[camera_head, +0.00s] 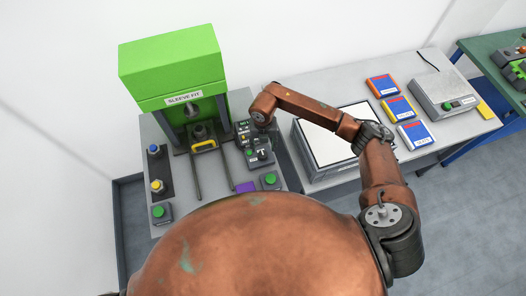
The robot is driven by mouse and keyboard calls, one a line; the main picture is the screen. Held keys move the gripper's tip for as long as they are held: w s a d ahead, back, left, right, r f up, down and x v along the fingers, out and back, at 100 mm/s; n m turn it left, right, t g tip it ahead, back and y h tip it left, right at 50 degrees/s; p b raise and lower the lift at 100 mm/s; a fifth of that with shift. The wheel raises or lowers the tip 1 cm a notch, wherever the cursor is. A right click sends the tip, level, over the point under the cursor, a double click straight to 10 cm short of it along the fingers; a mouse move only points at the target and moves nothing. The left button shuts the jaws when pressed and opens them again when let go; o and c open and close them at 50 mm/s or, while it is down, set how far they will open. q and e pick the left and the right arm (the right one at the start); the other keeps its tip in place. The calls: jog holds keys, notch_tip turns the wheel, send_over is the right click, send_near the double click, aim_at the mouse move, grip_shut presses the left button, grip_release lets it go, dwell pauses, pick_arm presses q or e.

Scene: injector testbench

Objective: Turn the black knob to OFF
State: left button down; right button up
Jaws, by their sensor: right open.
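The black knob (262,153) appears as a small dark part with a white mark on the control panel (251,160), right of the green press. Its exact setting is too small to read. My right arm reaches in from the right, and its wrist hangs over the back of this panel. My right gripper (262,136) is dark and small here, pointing down just behind the knob. It is open and seems empty. I cannot tell whether its fingers touch the knob or are around it. My left gripper is not in view.
A green press (170,65) labelled SLEEVE FIT stands on the grey bench, with a yellow-handled part (204,146) between two rails. Green buttons (159,212) sit near the front edge. Right of it are a white-topped box (322,140), coloured cards (398,107) and a scale-like device (446,92).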

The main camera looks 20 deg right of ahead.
aim_at(263, 154)
jog(key=shift+a+f+p, duration=0.1)
jog(key=shift+f+p, duration=0.25)
jog(key=shift+f, duration=2.85)
jog(key=shift+c, duration=0.7)
jog(key=c, duration=1)
